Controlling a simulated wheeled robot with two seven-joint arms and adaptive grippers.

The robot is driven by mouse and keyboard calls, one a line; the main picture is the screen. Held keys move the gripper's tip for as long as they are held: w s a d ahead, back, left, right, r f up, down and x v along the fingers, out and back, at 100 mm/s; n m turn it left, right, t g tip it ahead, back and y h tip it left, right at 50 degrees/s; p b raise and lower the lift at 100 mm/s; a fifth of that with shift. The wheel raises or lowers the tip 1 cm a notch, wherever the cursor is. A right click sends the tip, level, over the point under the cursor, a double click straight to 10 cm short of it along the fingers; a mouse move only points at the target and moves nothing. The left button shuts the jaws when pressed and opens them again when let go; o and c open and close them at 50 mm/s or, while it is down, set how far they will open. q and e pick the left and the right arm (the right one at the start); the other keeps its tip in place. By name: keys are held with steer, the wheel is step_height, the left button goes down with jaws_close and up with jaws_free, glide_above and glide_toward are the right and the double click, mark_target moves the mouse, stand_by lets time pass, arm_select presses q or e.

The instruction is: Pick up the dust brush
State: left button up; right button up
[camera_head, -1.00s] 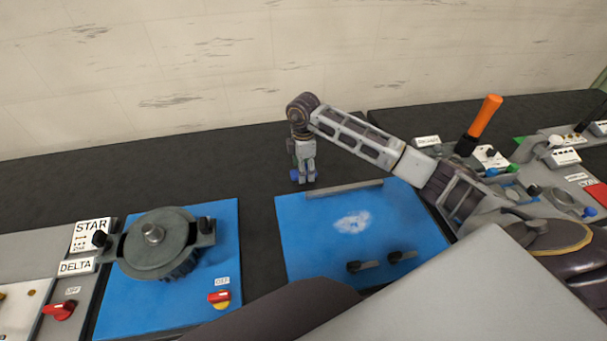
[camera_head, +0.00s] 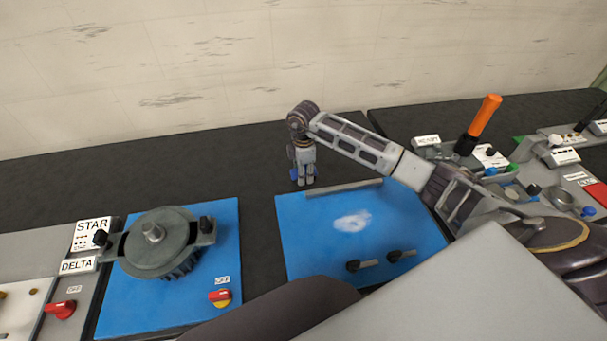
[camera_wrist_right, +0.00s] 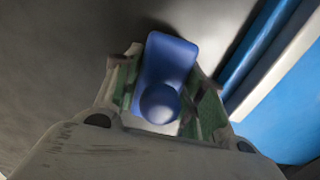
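The dust brush shows in the right wrist view as a blue block with a rounded blue knob (camera_wrist_right: 165,75). It lies between the two fingers of my right gripper (camera_wrist_right: 166,68). The fingers stand apart on either side of it, and I see no clear grip. In the head view my right gripper (camera_head: 304,181) points down at the dark table behind the right blue plate. Only a small bit of the brush (camera_head: 293,176) shows there beside the fingers; the rest is hidden. My left gripper is not in view.
The right blue plate (camera_head: 300,240) bears a whitish dust patch (camera_head: 352,221), a grey bar (camera_head: 344,188) and two black-tipped pegs. A toothed grey wheel (camera_head: 155,243) stands on the left blue plate. An orange-handled lever (camera_head: 485,115) stands at right. The dark table behind the plates is clear.

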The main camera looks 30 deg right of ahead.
steer(key=c, duration=0.4)
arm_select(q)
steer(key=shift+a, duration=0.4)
arm_select(e)
steer(key=shift+c, duration=0.2)
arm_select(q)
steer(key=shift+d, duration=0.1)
arm_select(e)
steer(key=shift+r, duration=0.15)
steer(key=shift+w+r, duration=0.1)
steer(key=shift+r, duration=0.4)
step_height(320, 180, up, 8)
steer(key=shift+f+b, duration=0.15)
steer(key=shift+b, duration=0.25)
steer(key=shift+r, duration=0.45)
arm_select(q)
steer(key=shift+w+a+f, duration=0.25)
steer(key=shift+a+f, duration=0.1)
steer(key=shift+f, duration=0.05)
arm_select(e)
steer(key=shift+r, duration=0.1)
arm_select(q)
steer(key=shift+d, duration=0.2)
